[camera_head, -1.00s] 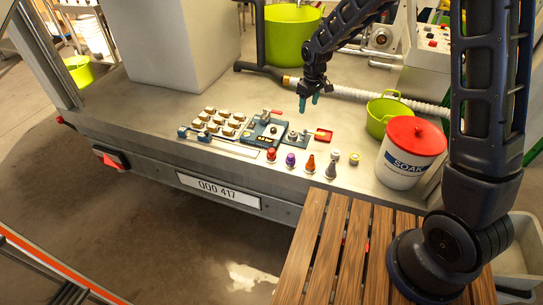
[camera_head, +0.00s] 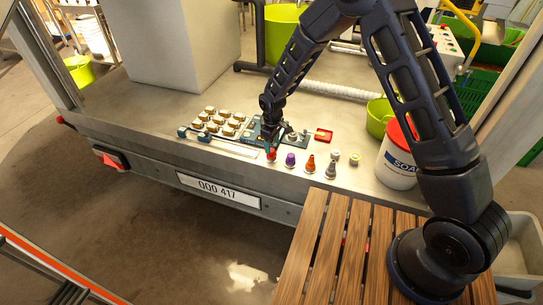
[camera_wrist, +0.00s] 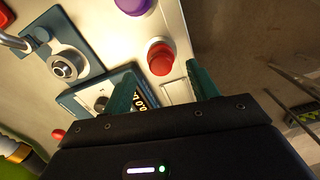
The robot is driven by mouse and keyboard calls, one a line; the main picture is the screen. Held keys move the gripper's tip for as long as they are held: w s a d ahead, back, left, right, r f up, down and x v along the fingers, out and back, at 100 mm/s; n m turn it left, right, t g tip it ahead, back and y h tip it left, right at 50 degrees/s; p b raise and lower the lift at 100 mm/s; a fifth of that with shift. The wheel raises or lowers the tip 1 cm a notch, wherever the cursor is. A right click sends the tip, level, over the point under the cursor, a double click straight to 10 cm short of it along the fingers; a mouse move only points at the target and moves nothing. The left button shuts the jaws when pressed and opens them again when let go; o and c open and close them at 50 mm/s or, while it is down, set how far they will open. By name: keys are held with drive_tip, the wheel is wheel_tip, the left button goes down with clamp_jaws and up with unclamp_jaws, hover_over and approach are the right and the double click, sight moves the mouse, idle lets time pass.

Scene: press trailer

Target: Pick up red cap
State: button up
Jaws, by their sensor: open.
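The red cap (camera_head: 271,156) stands near the front edge of the trailer bed, leftmost in a row of small coloured pieces. In the wrist view the red cap (camera_wrist: 161,60) is round, seen from above, and lies ahead of the gap between my fingers. My gripper (camera_head: 269,142) is just above and behind it in the head view, pointing down. In the wrist view my gripper (camera_wrist: 162,84) is open, with its two teal fingers apart and nothing between them. I cannot tell the exact height between fingertips and cap.
A purple piece (camera_head: 290,159) is close to the right of the cap, then an orange cone (camera_head: 310,163) and a grey cone (camera_head: 331,170). A blue panel (camera_wrist: 60,50) with a knob lies beside the cap. A white SOAK bucket (camera_head: 397,165) stands farther right.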

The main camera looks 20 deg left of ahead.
sight(272, 150)
drive_tip(key=shift+a+f, duration=0.15)
drive_tip(key=shift+f, duration=3.15)
drive_tip(key=c, duration=0.8)
drive_tip(key=shift+r, duration=0.1)
